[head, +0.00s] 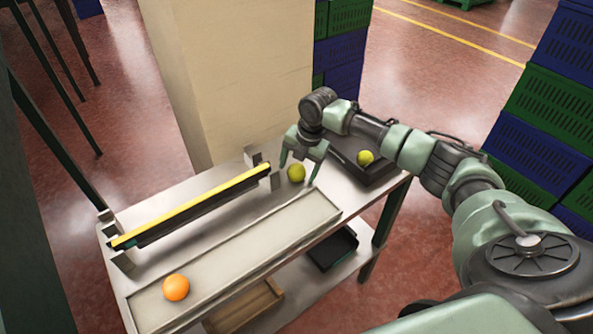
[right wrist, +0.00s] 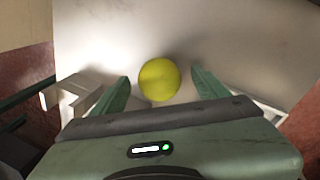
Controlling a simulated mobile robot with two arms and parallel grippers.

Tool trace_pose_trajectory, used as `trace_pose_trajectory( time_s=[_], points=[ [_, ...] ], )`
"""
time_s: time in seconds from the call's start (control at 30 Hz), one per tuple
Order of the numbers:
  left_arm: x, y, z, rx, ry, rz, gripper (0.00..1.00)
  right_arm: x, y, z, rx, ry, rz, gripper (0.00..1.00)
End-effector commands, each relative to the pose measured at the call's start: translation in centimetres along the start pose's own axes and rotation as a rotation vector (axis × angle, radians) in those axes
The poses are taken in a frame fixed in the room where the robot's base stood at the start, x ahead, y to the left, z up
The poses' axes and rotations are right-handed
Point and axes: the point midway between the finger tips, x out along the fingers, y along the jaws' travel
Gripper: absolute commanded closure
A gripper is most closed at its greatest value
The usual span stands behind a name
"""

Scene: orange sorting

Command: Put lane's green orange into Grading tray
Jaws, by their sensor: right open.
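A yellow-green orange (head: 296,173) sits on the metal table near the right end of the yellow-topped rail. My right gripper (head: 301,170) is open above it, with one finger on either side. In the right wrist view the same green orange (right wrist: 159,80) lies between the spread fingers, which do not visibly grip it. A black tray (head: 372,172) on the right end of the table holds another green orange (head: 365,158); I take it as the Grading tray, though no label shows. My left gripper is not in view.
An orange-coloured orange (head: 176,287) lies in the long shallow lane (head: 245,250) at the front. The yellow-topped rail (head: 190,205) runs along the table behind it. A beige pillar (head: 235,75) stands behind the table. Stacked crates (head: 545,110) stand at right.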

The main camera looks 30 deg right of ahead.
Motion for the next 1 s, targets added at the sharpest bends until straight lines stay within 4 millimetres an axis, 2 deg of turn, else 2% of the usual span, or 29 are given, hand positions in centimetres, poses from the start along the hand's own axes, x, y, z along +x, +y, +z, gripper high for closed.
trace_pose_trajectory(
  time_s=[0.07,0.1,0.3,0.37,0.6,0.77,0.87,1.0],
  points=[
    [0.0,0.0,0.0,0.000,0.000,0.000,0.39,0.0,0.0,0.0,0.000,0.000,0.000,0.26],
    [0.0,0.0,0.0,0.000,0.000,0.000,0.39,0.0,0.0,0.0,0.000,0.000,0.000,0.31],
    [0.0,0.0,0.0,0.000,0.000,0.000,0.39,0.0,0.0,0.0,0.000,0.000,0.000,0.87],
    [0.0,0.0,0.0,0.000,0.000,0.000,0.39,-0.1,0.0,0.0,0.001,0.000,0.001,1.00],
    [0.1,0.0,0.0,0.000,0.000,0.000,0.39,-0.2,0.1,0.0,0.001,0.000,0.002,1.00],
    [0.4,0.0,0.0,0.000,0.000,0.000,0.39,-1.2,0.4,0.1,0.001,-0.001,0.004,1.00],
    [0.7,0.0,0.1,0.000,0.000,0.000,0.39,-2.5,0.7,0.0,-0.001,-0.001,0.005,1.00],
    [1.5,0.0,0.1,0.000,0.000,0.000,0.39,-5.5,1.4,0.1,0.000,-0.004,0.007,1.00]
  ],
)
